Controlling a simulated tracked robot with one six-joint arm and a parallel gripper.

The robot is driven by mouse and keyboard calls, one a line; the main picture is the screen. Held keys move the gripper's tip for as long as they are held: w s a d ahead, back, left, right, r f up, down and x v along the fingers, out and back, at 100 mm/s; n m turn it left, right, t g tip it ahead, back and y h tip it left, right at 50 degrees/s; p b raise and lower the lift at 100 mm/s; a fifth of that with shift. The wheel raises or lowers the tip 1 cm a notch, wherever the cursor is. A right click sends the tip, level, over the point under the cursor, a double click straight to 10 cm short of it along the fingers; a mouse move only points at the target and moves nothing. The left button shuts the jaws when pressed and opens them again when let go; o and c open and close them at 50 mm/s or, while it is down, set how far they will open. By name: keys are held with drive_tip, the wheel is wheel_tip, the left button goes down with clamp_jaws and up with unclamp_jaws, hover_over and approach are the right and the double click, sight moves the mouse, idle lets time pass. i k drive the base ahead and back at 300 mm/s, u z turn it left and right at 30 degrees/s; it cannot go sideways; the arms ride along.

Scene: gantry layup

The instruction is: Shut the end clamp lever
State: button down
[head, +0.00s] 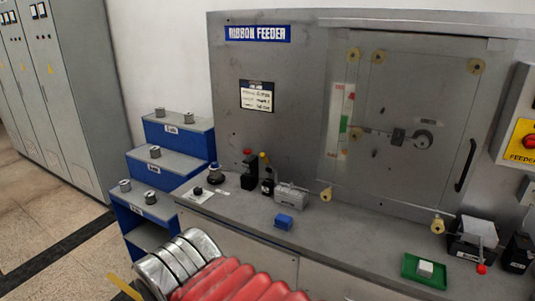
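I cannot tell for certain which part is the end clamp. At the right end of the grey bench, a dark box with a metal top (470,240) has a thin lever ending in a red knob (481,269), which hangs low at the front. Left of centre stand a black block with a red top (249,172) and a black device with a yellow knob (266,178). A grey metal box with a bar on top (291,192) sits beside them. Labels on these are too small to read. My gripper is not in view.
The ribbon feeder cabinet (290,100) with its clear door and black handle (465,165) stands behind the bench. Blue steps (190,140) with spools stand left. Bench between is clear.

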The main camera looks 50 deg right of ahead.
sight(268, 164)
drive_tip(key=z, duration=0.4)
drive_tip(key=i, duration=0.95)
drive_tip(key=z, duration=0.55)
